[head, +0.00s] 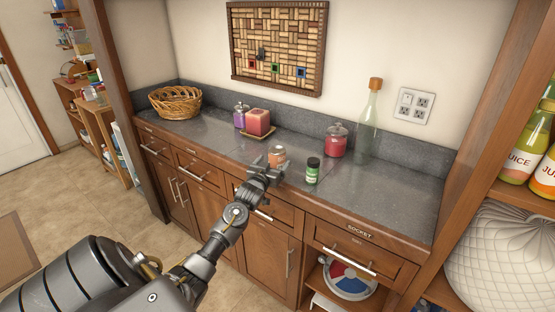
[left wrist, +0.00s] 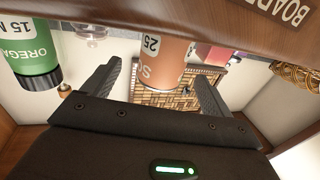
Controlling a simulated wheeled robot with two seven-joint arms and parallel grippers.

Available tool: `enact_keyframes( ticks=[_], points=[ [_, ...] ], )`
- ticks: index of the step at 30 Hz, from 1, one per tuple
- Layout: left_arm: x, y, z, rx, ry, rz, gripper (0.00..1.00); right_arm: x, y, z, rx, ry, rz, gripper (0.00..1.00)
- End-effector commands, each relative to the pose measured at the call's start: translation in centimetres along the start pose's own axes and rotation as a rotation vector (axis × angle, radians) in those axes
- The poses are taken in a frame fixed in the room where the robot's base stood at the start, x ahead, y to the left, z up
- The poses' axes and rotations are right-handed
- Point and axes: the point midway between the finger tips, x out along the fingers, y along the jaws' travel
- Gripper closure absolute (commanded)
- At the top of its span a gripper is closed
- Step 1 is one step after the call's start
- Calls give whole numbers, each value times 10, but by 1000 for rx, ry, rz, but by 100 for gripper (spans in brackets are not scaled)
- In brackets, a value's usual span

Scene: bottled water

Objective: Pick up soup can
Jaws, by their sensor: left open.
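The soup can (head: 277,154) is a small orange-pink can standing upright on the grey counter near its front edge. My left gripper (head: 268,171) is at the counter's front edge, just in front of the can and partly overlapping its lower part in the head view. In the left wrist view the can (left wrist: 163,50), with part of a label and "25" showing, appears between the two spread fingers of the open left gripper (left wrist: 155,70). Whether the fingers touch it cannot be told. My right gripper is not in view.
A green oregano jar (head: 313,172) stands close to the right of the can. Behind are a red candle (head: 258,122) on a tray, a purple jar (head: 240,118), a red jar (head: 336,142) and a tall glass bottle (head: 369,128). A wicker basket (head: 175,103) sits at the left.

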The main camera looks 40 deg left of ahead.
Motion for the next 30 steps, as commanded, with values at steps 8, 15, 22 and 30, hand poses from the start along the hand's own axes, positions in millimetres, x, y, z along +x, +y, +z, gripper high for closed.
enact_keyframes(
  ticks=[8,15,22,30],
  points=[
    [16,-2,-4,1,0,0,14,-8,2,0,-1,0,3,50],
    [46,-3,-3,0,-1,1,14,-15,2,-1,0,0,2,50],
    [53,-3,-1,1,-1,1,14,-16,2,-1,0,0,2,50],
    [52,-3,-2,1,0,1,33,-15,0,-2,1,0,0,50]
  ],
)
